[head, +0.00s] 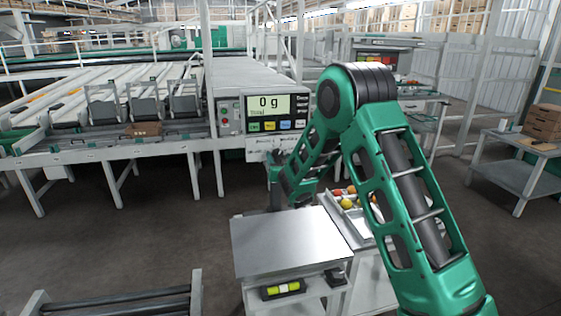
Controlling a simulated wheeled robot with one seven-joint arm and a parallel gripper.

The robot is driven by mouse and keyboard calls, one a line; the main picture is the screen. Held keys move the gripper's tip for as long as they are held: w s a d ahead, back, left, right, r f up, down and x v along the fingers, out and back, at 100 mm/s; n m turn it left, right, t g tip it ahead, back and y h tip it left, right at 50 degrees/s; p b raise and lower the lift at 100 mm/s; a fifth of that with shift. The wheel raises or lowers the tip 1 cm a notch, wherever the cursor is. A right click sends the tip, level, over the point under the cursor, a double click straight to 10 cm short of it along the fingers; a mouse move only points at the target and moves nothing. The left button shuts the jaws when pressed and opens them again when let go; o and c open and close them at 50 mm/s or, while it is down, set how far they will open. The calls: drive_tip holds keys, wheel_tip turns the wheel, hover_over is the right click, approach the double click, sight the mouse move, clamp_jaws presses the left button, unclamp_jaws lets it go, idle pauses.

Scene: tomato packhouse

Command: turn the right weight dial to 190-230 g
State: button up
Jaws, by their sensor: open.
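A display unit (271,109) on the grading line reads 0 g, with a row of coloured buttons below its screen. A small grey control box (229,117) with a red button stands at its left. My green arm reaches down in front of the line. My gripper (273,160) is small in the picture, just below the display unit, open, with its fingertips hard to make out. I cannot make out the right weight dial or its setting. I cannot tell whether my gripper touches anything.
A grey side table (518,178) with boxes stands at right.

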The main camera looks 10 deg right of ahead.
drive_tip(key=shift+w, duration=0.15)
drive_tip(key=shift+c, duration=0.5)
drive_tip(key=c, duration=1)
drive_tip(key=shift+o, duration=0.2)
drive_tip(key=shift+d, duration=0.4)
drive_tip(key=shift+o, duration=0.2)
drive_tip(key=shift+a, duration=0.25)
